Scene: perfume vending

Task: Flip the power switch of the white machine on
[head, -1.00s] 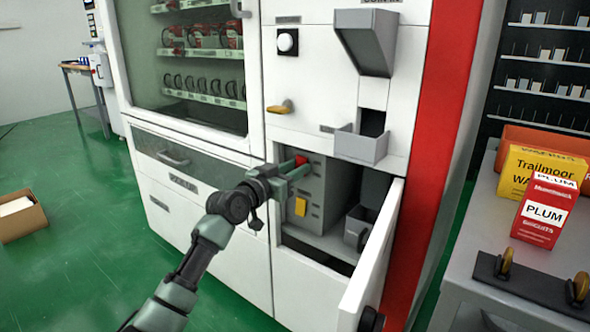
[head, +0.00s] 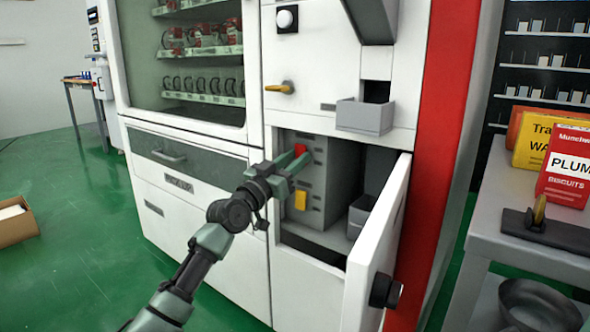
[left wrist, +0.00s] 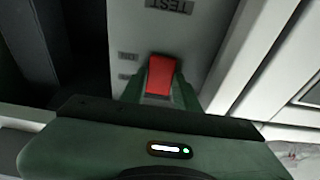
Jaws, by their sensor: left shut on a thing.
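The white machine (head: 205,225) stands ahead with its lower right compartment open. A grey unit (head: 333,180) sits inside it. The red power switch (head: 301,149) is on the unit's front face, above a yellow button (head: 300,200). My left gripper (head: 295,163) reaches in from the left and is shut on the red switch. In the left wrist view the red switch (left wrist: 160,76) lies between the two green fingers, below the label "TEST". The fingers partly cover its sides, and I cannot tell which way it is flipped. My right gripper is not in view.
The open compartment door (head: 372,250) stands just right of my left arm, with a dark knob (head: 385,291). A small grey bin (head: 360,215) is inside. A grey table (head: 487,215) with boxes stands at the right.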

